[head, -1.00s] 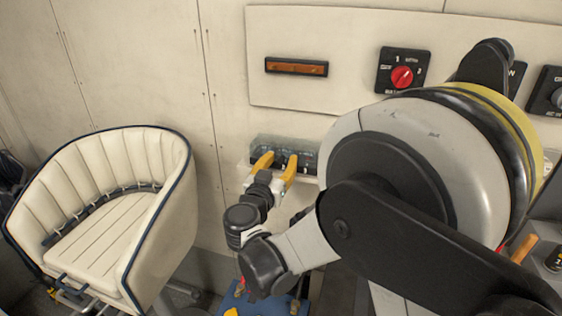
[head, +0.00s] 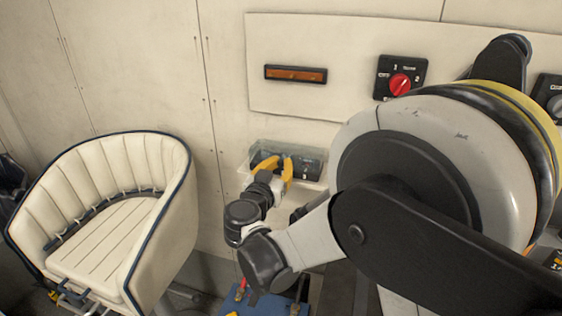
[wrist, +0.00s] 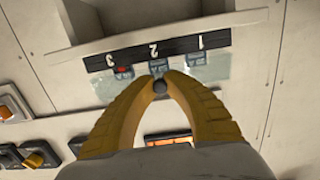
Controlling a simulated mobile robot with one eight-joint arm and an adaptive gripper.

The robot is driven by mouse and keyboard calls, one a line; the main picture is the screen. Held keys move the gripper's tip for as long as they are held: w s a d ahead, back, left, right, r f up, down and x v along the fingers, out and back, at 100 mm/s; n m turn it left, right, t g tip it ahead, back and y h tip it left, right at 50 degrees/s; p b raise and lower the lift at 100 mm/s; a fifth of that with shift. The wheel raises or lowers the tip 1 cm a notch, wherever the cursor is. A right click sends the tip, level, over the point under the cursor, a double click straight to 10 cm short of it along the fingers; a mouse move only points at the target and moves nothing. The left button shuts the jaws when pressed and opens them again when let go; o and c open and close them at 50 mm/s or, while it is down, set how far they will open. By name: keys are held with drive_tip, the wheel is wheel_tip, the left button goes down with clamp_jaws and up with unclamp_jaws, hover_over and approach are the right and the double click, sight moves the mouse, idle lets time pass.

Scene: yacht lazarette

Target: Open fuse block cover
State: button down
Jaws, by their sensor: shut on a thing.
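The fuse block (head: 306,165) is a dark unit on the wall with a clear, see-through cover (head: 258,150). In the wrist view, the cover (wrist: 212,70) shows as a pale translucent sheet by a black strip (wrist: 180,48) with upside-down numbers 1, 2 and 3. A small dark round knob (wrist: 160,87) sits near the number 2. My gripper (head: 281,159) is at the front of the block. Its yellow fingers, also in the wrist view (wrist: 160,78), are closed on the knob. How far the cover is lifted is hard to tell.
A red rotary switch (head: 400,84) and an amber indicator (head: 295,74) are on the wall panel above. A cream seat (head: 110,215) stands to the left. A blue box (head: 262,303) is below my wrist. My arm hides the right side.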

sight(281, 151)
wheel_tip(281, 151, up, 4)
drive_tip(key=g+y+p, duration=0.1)
drive_tip(key=g+p, duration=0.1)
drive_tip(key=p, duration=0.4)
drive_tip(key=shift+w+g, duration=0.1)
drive_tip(key=shift+g, duration=0.3)
drive_tip(key=r+g+p, duration=0.1)
drive_tip(key=p, duration=0.1)
drive_tip(key=g+y+p, duration=0.1)
drive_tip(key=w+r+g+p, duration=0.1)
drive_tip(key=p, duration=0.1)
drive_tip(key=shift+d+r+y+p, duration=0.3)
drive_tip(key=shift+r, duration=0.05)
drive_tip(key=w+r+g+p, duration=0.1)
drive_tip(key=p, duration=0.1)
drive_tip(key=w+r+g+y+p, duration=0.1)
drive_tip(key=g+p, duration=0.1)
drive_tip(key=shift+d+g, duration=0.3)
drive_tip(key=shift+d, duration=0.05)
drive_tip(key=shift+w+d+r+g+y+p, duration=0.15)
drive_tip(key=shift+w+r+g+y+p, duration=0.15)
drive_tip(key=shift+w+g+p, duration=0.25)
drive_tip(key=shift+w+d+r+g+y+p, duration=0.2)
drive_tip(key=shift+w+g+y+p, duration=0.1)
drive_tip(key=shift+g, duration=0.4)
drive_tip(key=shift+w+d+r+g+y+p, duration=0.1)
drive_tip(key=shift+w+r+g+y+p, duration=0.25)
drive_tip(key=shift+g, duration=0.3)
drive_tip(key=shift+f, duration=0.1)
